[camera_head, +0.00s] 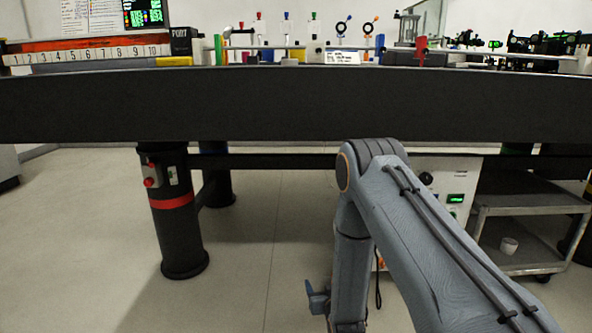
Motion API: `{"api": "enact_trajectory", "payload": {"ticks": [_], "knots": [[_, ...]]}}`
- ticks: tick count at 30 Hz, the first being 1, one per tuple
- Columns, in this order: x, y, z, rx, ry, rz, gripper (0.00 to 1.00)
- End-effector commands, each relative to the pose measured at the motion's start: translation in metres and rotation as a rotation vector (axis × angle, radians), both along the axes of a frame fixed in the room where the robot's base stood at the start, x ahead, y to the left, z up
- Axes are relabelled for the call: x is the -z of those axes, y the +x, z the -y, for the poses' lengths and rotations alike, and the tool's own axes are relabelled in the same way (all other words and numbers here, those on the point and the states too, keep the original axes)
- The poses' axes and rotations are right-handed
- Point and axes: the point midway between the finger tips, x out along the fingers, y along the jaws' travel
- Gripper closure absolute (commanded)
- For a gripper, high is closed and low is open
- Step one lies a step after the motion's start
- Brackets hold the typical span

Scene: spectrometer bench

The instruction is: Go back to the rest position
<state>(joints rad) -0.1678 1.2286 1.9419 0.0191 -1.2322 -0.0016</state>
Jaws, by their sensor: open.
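My grey arm (430,235) rises from the lower right to an elbow in front of the bench edge. From the elbow my forearm (352,265) hangs down to the bottom edge of the picture. A small blue-grey part (317,298) sticks out to the left near its lower end. My gripper's fingers are not visible; the arm's end runs out of the bottom of the picture. I see nothing held.
The dark bench (200,105) spans the view, with a numbered rack (90,55), small optics and a red clamp (421,50) on top. A black leg (178,220) stands left, a cart (525,215) right. Floor is clear at centre left.

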Motion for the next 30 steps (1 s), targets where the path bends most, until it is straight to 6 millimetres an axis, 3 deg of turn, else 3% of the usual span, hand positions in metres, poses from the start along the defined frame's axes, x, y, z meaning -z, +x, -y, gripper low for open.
{"api": "enact_trajectory", "payload": {"ticks": [1, 7, 14, 23, 30], "knots": [[-0.021, 0.003, -0.014, -0.016, -0.003, -0.027, 0.35], [-0.079, -0.007, -0.057, -0.066, -0.023, -0.172, 0.35], [-0.145, -0.048, -0.1, -0.128, -0.051, -0.338, 0.35], [-0.226, -0.14, -0.137, -0.213, -0.096, -0.553, 0.35], [-0.283, -0.237, -0.148, -0.29, -0.142, -0.727, 0.35]]}}
